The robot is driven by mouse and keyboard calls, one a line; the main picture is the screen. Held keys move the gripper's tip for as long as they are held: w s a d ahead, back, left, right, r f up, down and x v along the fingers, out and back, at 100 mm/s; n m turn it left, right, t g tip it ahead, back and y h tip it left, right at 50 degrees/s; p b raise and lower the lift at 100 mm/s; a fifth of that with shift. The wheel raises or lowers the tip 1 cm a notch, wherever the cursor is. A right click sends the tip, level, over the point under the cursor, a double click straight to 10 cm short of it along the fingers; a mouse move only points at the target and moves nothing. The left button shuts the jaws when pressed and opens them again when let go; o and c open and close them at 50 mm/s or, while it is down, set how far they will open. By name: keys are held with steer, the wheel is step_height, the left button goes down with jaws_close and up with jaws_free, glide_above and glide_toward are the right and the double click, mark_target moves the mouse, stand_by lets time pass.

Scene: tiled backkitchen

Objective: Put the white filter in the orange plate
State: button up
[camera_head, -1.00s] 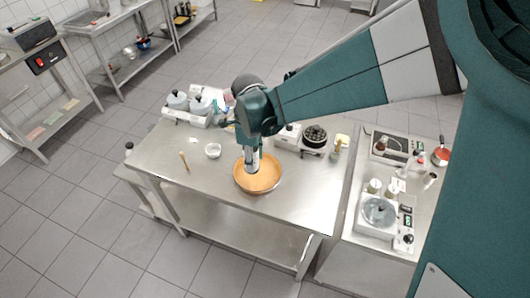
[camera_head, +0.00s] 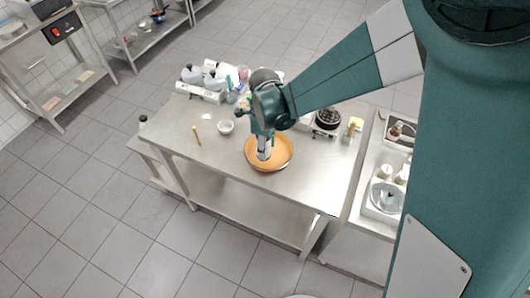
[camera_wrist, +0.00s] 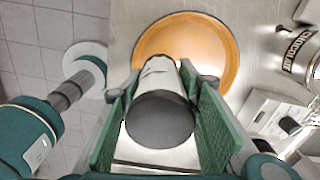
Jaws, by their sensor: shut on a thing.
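The orange plate (camera_head: 283,161) lies on the steel table, round with a raised rim. In the wrist view it shows behind the held thing (camera_wrist: 215,45). My gripper (camera_wrist: 160,88) has its green-padded fingers shut on the white filter (camera_wrist: 158,120), a cylinder with a pale body and a dark grey round end facing the wrist camera. In the head view my gripper (camera_head: 264,138) points down over the plate, with the filter's pale lower part (camera_head: 264,154) inside the plate's outline. I cannot tell whether the filter touches the plate.
A small white bowl (camera_head: 226,127) and a thin wooden item (camera_head: 196,136) stand left of the plate. Several containers (camera_head: 200,80) crowd the back edge. A dark round pan (camera_head: 327,118) stands right. The table's front (camera_head: 300,190) is clear.

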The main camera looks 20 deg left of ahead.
steer(key=shift+f, duration=0.1)
steer(key=shift+f, duration=1.95)
steer(key=shift+f, duration=0.2)
steer(key=o, duration=0.7)
steer(key=shift+c, duration=0.2)
steer(key=shift+r, duration=0.2)
steer(key=shift+r, duration=6)
